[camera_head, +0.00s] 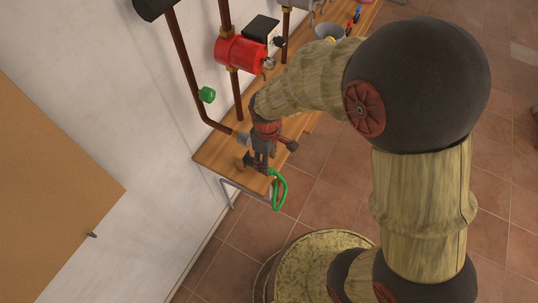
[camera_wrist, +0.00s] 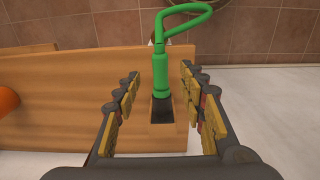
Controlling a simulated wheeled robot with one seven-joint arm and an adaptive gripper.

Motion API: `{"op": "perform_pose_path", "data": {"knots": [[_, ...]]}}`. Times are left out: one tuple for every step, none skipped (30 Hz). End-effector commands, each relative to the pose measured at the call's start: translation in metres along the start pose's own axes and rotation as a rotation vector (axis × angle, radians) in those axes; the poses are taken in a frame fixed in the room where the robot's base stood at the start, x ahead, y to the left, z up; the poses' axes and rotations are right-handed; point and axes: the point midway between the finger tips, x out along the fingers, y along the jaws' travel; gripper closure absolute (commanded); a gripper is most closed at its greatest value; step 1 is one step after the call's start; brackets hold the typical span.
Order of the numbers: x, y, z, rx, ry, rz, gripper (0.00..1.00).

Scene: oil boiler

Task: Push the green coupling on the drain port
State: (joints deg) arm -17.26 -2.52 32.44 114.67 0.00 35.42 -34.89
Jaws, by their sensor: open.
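The green coupling (camera_wrist: 161,72) shows in the wrist view as a cylinder with a green hose looping from its far end. Its near end meets a dark piece on a small wooden block. My gripper (camera_wrist: 160,80) is open, with one finger on each side of the coupling and visible gaps to it. In the head view my gripper (camera_head: 260,161) is over the near end of the wooden bench, and the green hose (camera_head: 280,190) hangs past the bench edge. The gripper hides most of the coupling there. I cannot make out the drain port for certain.
The wooden bench (camera_head: 211,153) runs along the white wall. Brown pipes (camera_head: 188,75) with a green knob (camera_head: 207,95) and a red cylinder (camera_head: 240,53) stand close by on the wall side. A grey bucket (camera_head: 329,33) is farther back. The tiled floor at right is open.

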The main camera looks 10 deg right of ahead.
Motion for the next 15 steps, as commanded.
{"op": "perform_pose_path", "data": {"knots": [[0.011,0.0,0.001,0.0,-0.003,-0.002,0.59],[0.015,0.0,0.001,0.0,-0.002,-0.002,0.59],[0.02,0.0,0.0,0.001,-0.002,-0.001,0.59],[0.024,0.0,0.0,0.001,-0.002,-0.001,0.59],[0.027,0.0,0.0,0.001,-0.002,-0.001,0.59],[0.032,0.0,0.0,0.001,-0.002,-0.001,0.59],[0.034,0.0,0.0,0.001,-0.001,-0.001,0.59],[0.036,0.0,0.0,0.001,-0.001,-0.001,0.59],[0.039,0.0,0.0,0.001,-0.001,-0.001,0.59],[0.041,0.0,0.0,0.001,-0.001,-0.001,0.59],[0.042,0.0,0.0,0.001,-0.001,0.0,0.59],[0.043,0.0,0.0,0.001,0.0,0.0,0.59],[0.043,0.0,0.0,0.001,0.0,0.0,0.59],[0.043,0.0,0.0,0.002,0.0,0.0,0.59],[0.043,0.0,0.0,0.002,0.0,0.0,0.59]]}}
